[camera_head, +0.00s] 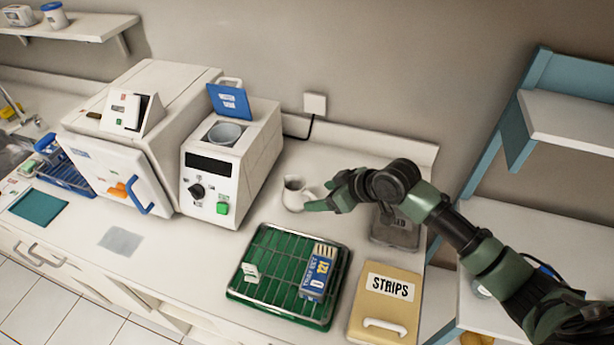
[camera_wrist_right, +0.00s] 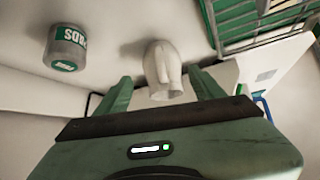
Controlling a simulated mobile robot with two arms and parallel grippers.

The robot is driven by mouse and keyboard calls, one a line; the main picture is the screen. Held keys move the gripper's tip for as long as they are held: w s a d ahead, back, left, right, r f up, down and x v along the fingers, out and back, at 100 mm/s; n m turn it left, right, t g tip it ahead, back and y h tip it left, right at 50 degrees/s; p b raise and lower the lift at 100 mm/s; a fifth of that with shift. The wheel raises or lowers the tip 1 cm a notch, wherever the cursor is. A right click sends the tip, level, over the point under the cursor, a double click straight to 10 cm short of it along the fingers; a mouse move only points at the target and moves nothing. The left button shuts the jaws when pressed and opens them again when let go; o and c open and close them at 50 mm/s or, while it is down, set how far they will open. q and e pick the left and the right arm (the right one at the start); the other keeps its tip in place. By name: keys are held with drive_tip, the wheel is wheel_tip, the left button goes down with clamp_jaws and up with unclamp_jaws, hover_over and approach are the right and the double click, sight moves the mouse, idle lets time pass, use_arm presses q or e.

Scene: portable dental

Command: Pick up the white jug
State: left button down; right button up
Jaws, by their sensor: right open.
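The white jug (camera_head: 293,194) stands on the counter near the wall, to the right of the white machine with the blue lid. My right gripper (camera_head: 324,199) is close to the jug's right side, with its fingers pointing toward it. In the right wrist view the jug (camera_wrist_right: 162,70) lies ahead, between the lines of the two open fingers (camera_wrist_right: 162,90). Its lower part in that picture sits near the fingertips; I cannot tell whether they touch it. My left gripper does not show.
A green rack (camera_head: 262,290) with a blue box (camera_head: 319,274) stands in front of the jug. A STRIPS box (camera_head: 385,305) is at the right. A lidded grey jar (camera_wrist_right: 66,48) stands near the gripper. The white machine (camera_head: 231,155) is to the left.

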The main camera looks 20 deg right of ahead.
sight(312, 197)
drive_tip(key=shift+w+a+f+p, duration=0.4)
drive_tip(key=shift+w+a+f, duration=0.15)
drive_tip(key=shift+a, duration=0.25)
drive_tip(key=shift+w+a+f, duration=0.15)
drive_tip(key=shift+a+f, duration=0.05)
drive_tip(key=p+x, duration=0.1)
drive_tip(key=x, duration=0.1)
drive_tip(key=p+x, duration=0.1)
drive_tip(key=x, duration=0.1)
drive_tip(key=shift+w+d+f, duration=0.1)
drive_tip(key=shift+d+f, duration=0.2)
drive_tip(key=shift+f, duration=0.05)
drive_tip(key=shift+a+f, duration=0.1)
drive_tip(key=shift+f, duration=0.05)
drive_tip(key=shift+c, duration=1.2)
clamp_jaws()
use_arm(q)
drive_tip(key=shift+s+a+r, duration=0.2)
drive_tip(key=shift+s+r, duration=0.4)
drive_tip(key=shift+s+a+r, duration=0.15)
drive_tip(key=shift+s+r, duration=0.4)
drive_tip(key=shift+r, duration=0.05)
use_arm(e)
drive_tip(key=shift+w, duration=0.1)
